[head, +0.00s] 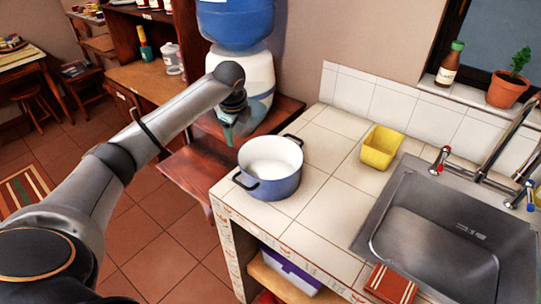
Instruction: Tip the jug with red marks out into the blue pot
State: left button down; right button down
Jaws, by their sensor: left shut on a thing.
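The blue pot (284,186) stands upright on the near left corner of the tiled counter. It has a white inside and two dark handles. My left gripper (233,112) is above and to the left of the pot, apart from it, in front of the water dispenser. It is shut on a pale, see-through vessel, the jug (246,124), which is hard to make out against the dispenser. I cannot make out its red marks, contents or exact tilt. My right gripper is out of view.
The water dispenser (236,22) stands on a wooden stand behind my left gripper. The white tiled counter (325,205) between pot and sink is clear.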

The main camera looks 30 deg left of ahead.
pick_arm(q)
jog(key=shift+d+t+y, duration=0.15)
jog(key=shift+t+y, duration=0.15)
jog(key=shift+y, duration=0.2)
jog(key=shift+f+y, duration=0.25)
jog(key=shift+y, duration=0.05)
jog(key=shift+f+t+y, duration=0.3)
jog(key=shift+f+y, duration=0.05)
jog(key=shift+y, duration=0.05)
jog(key=shift+w+a+f+y, duration=0.1)
jog(key=shift+a+f+y, duration=0.15)
jog(key=shift+y, duration=0.25)
dwell(0.5)
jog(key=shift+a+f+t+y+b, duration=0.1)
jog(key=shift+f+t+y+b, duration=0.1)
jog(key=shift+t+y+b, duration=0.3)
dwell(1.0)
jog(key=shift+w+a+f+m+t+y+b, duration=0.15)
jog(key=shift+y+b, duration=0.2)
jog(key=shift+b, duration=1)
jog(key=shift+s+f+m+t+y+b, duration=0.15)
jog(key=shift+y+b, duration=0.2)
jog(key=shift+b, duration=1)
dwell(0.7)
jog(key=shift+w+r+b, duration=0.1)
jog(key=shift+b, duration=0.45)
dwell(0.3)
